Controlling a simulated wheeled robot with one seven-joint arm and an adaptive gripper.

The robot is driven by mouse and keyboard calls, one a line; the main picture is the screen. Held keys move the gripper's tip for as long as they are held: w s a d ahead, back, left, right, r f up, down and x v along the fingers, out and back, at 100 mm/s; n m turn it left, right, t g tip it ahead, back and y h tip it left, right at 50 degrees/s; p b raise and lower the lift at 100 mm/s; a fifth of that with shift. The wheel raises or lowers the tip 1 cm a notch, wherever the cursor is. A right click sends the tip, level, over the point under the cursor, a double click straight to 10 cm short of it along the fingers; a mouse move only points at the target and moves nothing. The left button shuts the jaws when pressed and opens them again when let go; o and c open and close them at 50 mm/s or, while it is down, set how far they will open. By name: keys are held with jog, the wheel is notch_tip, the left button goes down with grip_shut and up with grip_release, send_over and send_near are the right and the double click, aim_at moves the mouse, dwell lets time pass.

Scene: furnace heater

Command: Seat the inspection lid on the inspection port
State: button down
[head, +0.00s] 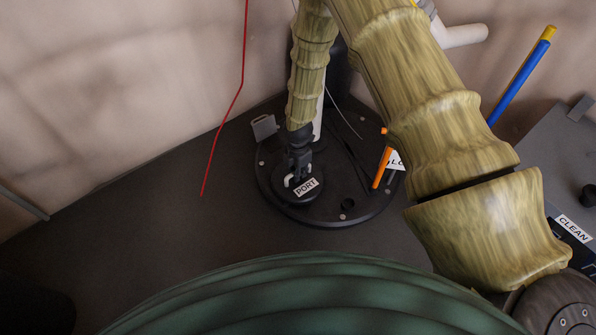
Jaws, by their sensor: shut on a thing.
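My gripper (299,174) points down at the near left part of a round dark base plate (342,215). It is shut on the small handle of a dark round lid (287,196), which is partly hidden by the fingers. The lid lies directly below the gripper, over the plate. A white label reading PORT (306,187) shows at the lid's right side. The inspection port's opening is hidden under the lid. I cannot tell whether the lid touches the port or is slightly above it.
An orange stick (381,167) with a white tag stands at the plate's right. A grey block (264,127) is at its left. A red wire (227,115) hangs left. A blue and yellow rod (520,78) and a panel labelled CLEAN (574,229) are right. Bare dark surface lies left.

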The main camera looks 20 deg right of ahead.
jog(key=shift+f, duration=0.6)
jog(key=c, duration=1.4)
grip_release()
notch_tip(320, 180, up, 12)
